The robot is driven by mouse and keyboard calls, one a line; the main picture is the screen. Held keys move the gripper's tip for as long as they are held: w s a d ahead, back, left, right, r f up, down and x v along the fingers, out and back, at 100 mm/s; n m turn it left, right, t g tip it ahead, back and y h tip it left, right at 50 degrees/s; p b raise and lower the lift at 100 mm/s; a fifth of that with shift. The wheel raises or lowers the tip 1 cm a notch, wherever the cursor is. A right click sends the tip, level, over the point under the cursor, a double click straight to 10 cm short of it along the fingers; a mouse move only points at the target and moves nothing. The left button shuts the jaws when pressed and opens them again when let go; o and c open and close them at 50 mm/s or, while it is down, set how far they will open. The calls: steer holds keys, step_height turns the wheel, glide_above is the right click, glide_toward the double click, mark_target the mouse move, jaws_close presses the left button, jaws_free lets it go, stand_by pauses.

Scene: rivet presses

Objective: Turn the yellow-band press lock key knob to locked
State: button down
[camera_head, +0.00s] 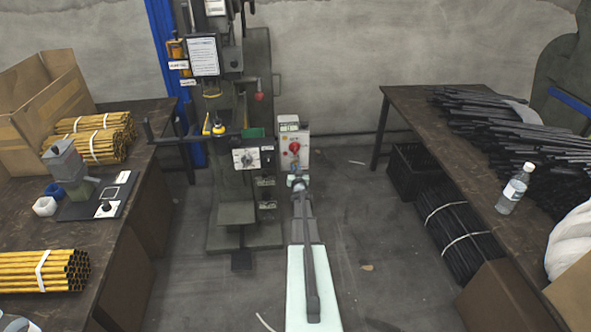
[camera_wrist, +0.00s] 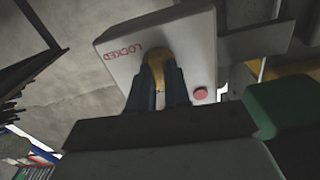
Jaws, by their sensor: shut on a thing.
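The press (camera_head: 257,75) stands against the back wall, with a yellow part beside its arm. A pale control box (camera_head: 293,139) with a red button is mounted at its right side. In the wrist view the box face (camera_wrist: 195,50) shows upside-down red letters reading LOCKED and a red round button (camera_wrist: 200,93). A yellowish knob (camera_wrist: 158,60) sits between my two dark fingers. My gripper (camera_head: 298,182) is at the lower part of the box, shut on the knob; the wrist view shows the fingers (camera_wrist: 160,83) on both sides of it. The knob's pointing direction is mostly hidden.
A left table (camera_head: 25,222) carries yellow tube bundles, a cardboard box and a small device. A right table (camera_head: 415,125) carries dark rods and a bottle (camera_head: 514,188). Black crates and cartons stand below it. The floor between the tables is mostly clear.

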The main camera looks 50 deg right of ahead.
steer(key=m, duration=0.8)
steer(key=shift+s+d+m, duration=0.1)
steer(key=shift+m, duration=0.3)
steer(key=shift+f+m, duration=0.2)
steer(key=shift+m, duration=3.8)
steer(key=c, duration=1.1)
jaws_free()
steer(key=shift+s, duration=0.1)
steer(key=v, duration=1.3)
steer(key=shift+s+a, duration=0.2)
steer(key=shift+a, duration=0.05)
